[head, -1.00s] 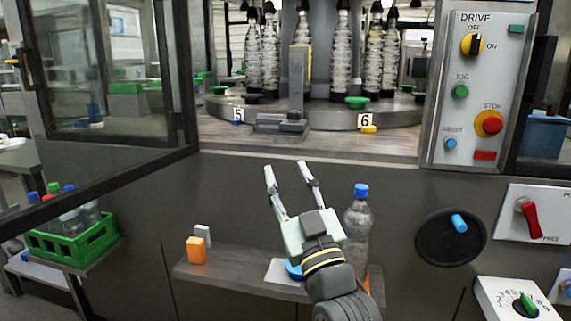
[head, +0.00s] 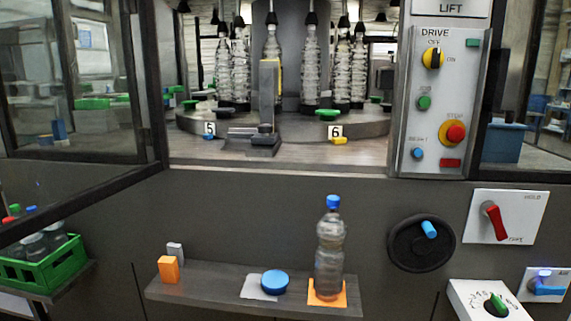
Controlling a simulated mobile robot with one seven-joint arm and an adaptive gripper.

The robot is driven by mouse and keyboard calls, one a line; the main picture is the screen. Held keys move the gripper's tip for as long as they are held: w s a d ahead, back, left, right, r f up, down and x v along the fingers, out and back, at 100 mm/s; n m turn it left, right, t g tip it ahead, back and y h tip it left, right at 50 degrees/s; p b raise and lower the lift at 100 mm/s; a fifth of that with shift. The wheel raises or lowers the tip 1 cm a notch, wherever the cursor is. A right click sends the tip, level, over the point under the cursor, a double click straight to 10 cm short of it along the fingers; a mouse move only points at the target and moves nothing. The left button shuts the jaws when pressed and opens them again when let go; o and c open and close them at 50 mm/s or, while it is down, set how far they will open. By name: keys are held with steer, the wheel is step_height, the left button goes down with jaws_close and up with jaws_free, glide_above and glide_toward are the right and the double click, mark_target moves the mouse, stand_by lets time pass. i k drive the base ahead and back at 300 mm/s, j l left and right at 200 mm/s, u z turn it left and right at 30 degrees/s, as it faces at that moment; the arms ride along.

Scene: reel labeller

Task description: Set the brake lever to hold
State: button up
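The brake lever (head: 496,222) is a red handle on a white plate (head: 518,208) at the right of the head view. HOLD is printed at the plate's upper right, and the partly legible lower label appears to read FREE. The lever's long end points down and slightly right, beside the lower label and away from HOLD. Nothing covers the lever. My gripper is not in view.
Left of the lever is a black handwheel (head: 408,246) with a blue knob. Below are a green dial (head: 496,304) and a blue lever (head: 546,289). A shelf (head: 215,287) holds a bottle (head: 329,252), a blue disc (head: 274,282) and small blocks. A glazed door (head: 150,90) stands open at left.

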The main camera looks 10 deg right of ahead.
mark_target(488, 208)
steer(key=z, duration=1.25)
